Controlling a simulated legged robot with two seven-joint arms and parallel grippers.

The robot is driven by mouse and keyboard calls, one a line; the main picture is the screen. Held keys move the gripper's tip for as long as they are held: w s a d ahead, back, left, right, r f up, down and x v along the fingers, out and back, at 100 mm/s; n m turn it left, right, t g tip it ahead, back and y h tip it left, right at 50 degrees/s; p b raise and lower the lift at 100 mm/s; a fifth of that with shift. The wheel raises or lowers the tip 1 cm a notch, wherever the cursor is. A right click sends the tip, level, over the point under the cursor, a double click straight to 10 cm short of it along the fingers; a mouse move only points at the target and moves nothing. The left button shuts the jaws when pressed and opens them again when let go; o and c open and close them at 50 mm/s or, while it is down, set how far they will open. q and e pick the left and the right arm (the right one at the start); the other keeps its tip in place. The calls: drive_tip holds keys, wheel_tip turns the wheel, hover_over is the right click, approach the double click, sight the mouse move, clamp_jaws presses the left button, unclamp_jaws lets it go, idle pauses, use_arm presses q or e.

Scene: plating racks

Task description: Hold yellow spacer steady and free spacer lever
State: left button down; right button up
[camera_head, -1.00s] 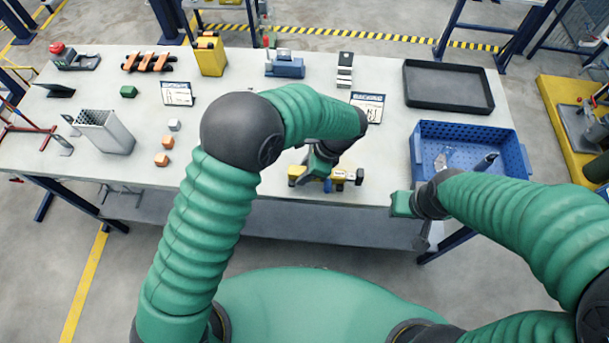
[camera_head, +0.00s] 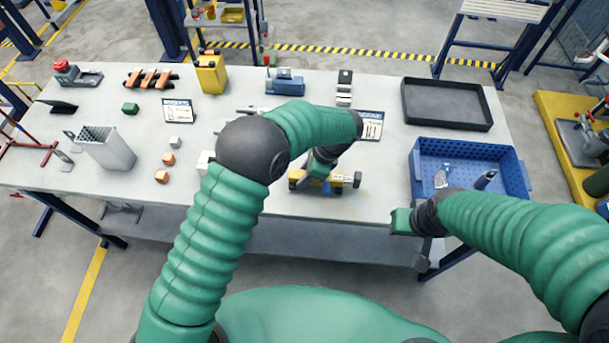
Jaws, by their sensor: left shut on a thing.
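The yellow spacer (camera_head: 336,181) lies on the table near its front edge, with dark ends and a small blue part below its middle. My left gripper (camera_head: 318,174) reaches down onto it from above and is shut on it; its fingertips are partly hidden by the wrist. The spacer's lever cannot be clearly made out. My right gripper (camera_head: 398,222) hangs at the table's front edge, right of the spacer and apart from it. Its fingers are too small and turned away to tell whether they are open.
A blue perforated crate (camera_head: 525,172) holds a few small parts at the right. A black tray (camera_head: 447,104) lies behind it. A grey perforated holder (camera_head: 107,150) and orange blocks (camera_head: 162,176) stand at the left.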

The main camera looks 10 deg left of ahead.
use_arm(q)
drive_tip(key=shift+f+b, duration=0.3)
drive_tip(key=shift+f, duration=0.3)
idle(0.3)
drive_tip(key=c, duration=1.1)
unclamp_jaws()
clamp_jaws()
